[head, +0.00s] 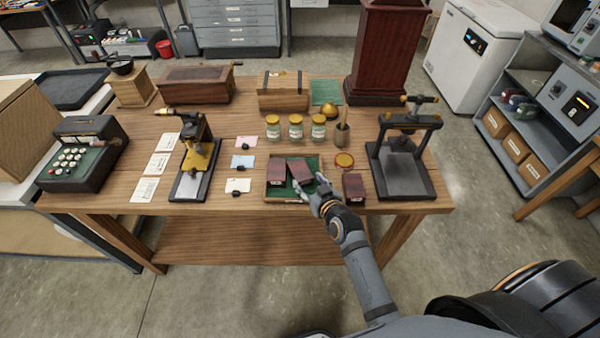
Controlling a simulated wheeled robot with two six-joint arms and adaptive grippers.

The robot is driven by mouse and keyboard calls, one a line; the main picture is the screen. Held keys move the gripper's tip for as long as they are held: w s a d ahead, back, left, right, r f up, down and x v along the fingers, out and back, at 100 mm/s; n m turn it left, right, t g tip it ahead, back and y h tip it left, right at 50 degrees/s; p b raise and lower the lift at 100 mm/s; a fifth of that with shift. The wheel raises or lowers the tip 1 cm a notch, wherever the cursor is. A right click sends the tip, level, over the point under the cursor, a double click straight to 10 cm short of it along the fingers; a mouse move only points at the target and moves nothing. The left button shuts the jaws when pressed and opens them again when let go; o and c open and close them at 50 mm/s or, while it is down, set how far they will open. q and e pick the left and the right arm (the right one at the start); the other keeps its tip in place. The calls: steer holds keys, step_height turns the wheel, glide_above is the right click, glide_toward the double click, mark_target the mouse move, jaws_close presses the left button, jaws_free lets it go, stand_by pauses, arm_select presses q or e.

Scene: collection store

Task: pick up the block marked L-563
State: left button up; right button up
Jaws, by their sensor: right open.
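Three dark red blocks show in the head view. One block (277,169) is at the left of a green-lined tray (284,190), and a second block (299,169) sits tilted beside it in the tray. A third block (353,184) stands on the table to the right of the tray. The marks on the blocks are too small to read, so I cannot tell which is L-563. My right gripper (311,184) is open at the tray's front right, close to the second block. I cannot tell whether it touches it. My left gripper is not in view.
Three yellow-lidded jars (296,128) stand behind the tray. A small black press (402,165) is at the right and a brass microscope-like device (197,155) at the left. Small cards (242,162) lie left of the tray, and an amber dish (344,160) lies right of it.

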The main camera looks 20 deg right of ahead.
mark_target(302, 172)
steer(key=x, duration=0.3)
steer(key=p+x, duration=0.1)
steer(key=x, duration=0.1)
steer(key=shift+w+a+r, duration=0.15)
steer(key=shift+r, duration=0.1)
steer(key=shift+c, duration=0.2)
steer(key=shift+r, duration=0.1)
steer(key=shift+c, duration=1.1)
steer(key=c, duration=0.7)
